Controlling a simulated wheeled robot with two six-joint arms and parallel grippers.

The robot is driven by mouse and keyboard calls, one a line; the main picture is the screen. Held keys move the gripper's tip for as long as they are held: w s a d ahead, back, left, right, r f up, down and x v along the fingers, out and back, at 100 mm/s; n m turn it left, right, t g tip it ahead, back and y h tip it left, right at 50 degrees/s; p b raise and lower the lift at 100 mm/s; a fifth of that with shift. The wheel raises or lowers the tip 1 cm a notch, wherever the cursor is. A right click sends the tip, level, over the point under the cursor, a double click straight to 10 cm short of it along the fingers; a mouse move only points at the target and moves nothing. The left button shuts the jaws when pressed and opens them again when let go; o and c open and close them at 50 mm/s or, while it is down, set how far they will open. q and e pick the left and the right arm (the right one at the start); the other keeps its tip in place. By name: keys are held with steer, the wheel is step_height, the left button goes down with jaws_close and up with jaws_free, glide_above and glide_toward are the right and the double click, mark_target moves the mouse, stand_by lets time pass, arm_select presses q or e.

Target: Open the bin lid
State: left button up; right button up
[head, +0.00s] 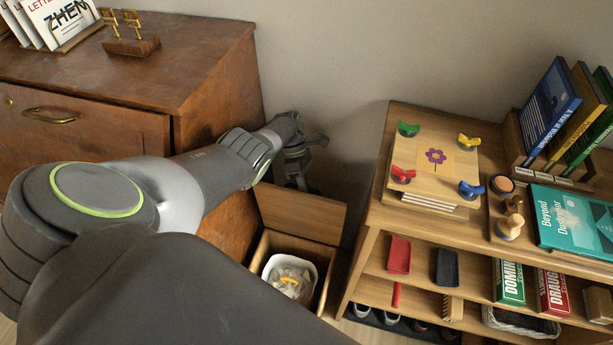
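The wooden bin (325,290) stands on the floor between the brown cabinet and the shelf. Its lid (300,214) is raised and leans back at the rear, so the opening shows. Inside is a white container (272,268) with crumpled pale stuff and something yellow-orange. My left arm crosses the view from the left, and my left gripper (300,180) is beyond the bin, behind the raised lid's upper edge. Its fingers are small, dark and partly hidden, so I cannot tell whether they are open or touch the lid. My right gripper is not in view.
The brown cabinet (190,65) stands close on the left. A wooden shelf (372,215) stands on the right, with a flower press (435,165), books and games on it. The bin sits in the narrow gap between them; my arm hides part of its front.

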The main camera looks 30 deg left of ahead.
arm_select(q)
steer(key=shift+o, duration=1)
steer(key=shift+w+a, duration=0.1)
steer(key=shift+w, duration=0.2)
steer(key=shift+r, duration=0.2)
steer(key=shift+r, duration=0.1)
steer(key=v, duration=0.7)
steer(key=shift+p, duration=0.35)
steer(key=shift+a+r, duration=0.15)
